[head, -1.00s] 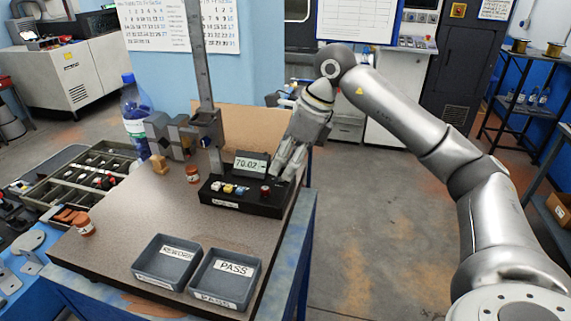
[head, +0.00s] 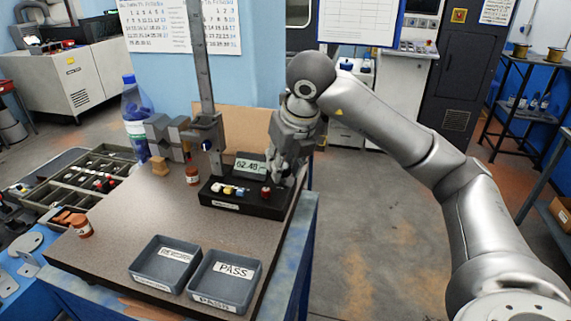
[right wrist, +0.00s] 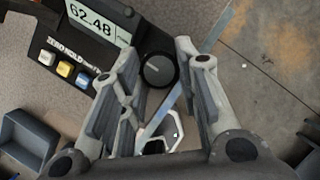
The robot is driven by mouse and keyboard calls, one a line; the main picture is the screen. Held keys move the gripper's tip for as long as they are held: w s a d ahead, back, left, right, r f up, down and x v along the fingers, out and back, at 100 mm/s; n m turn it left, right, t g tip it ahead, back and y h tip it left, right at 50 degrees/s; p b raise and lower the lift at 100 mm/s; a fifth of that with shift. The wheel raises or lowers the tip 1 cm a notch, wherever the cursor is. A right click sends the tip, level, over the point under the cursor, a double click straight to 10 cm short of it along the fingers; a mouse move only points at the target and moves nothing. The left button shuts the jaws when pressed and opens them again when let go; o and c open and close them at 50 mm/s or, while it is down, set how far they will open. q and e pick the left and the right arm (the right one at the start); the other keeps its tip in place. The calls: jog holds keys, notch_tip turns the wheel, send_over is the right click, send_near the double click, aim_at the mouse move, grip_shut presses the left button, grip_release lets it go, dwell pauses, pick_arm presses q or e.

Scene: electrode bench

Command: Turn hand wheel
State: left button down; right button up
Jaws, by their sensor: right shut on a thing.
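The hand wheel is a round black knob (right wrist: 158,70) in the right wrist view, beside the digital display (right wrist: 100,18), which reads 62.48. My right gripper (right wrist: 155,66) is shut on the knob, one finger on each side of it. In the head view my right gripper (head: 283,178) points down at the right end of the black instrument base (head: 240,206) and hides the wheel. The display (head: 250,166) also shows there. A grey column (head: 203,75) with a sliding carriage rises behind the base. My left gripper is not in view.
Two grey trays, REWORK (head: 150,283) and PASS (head: 212,298), sit at the front of the bench top (head: 115,235). A blue bottle (head: 136,108) and a parts tray (head: 60,190) are at left. The bench's right edge lies close to the base.

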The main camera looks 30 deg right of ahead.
jog(key=m, duration=0.1)
jog(key=m+h, duration=0.1)
jog(key=shift+w+a+r+m, duration=0.1)
jog(key=shift+a+r+m, duration=0.05)
jog(key=shift+m, duration=0.25)
jog(key=shift+r+m+g+h+p, duration=0.1)
jog(key=shift+m+g+h+p, duration=0.2)
jog(key=shift+m+p, duration=0.55)
jog(key=m+p, duration=0.2)
jog(key=m+g+h+p, duration=0.1)
jog(key=m+p, duration=0.1)
jog(key=shift+w+a+r+m, duration=0.1)
jog(key=shift+m, duration=0.15)
jog(key=shift+w+f+m+g+h+p, duration=0.15)
jog(key=shift+m+g+h+p, duration=0.1)
jog(key=shift+m+p, duration=0.4)
jog(key=shift+s+f+m+g+h+p, duration=0.1)
jog(key=shift+m+g+h+p, duration=0.15)
jog(key=shift+m+p, duration=0.4)
jog(key=o, duration=0.8)
jog(key=shift+f, duration=0.1)
jog(key=shift+c, duration=0.2)
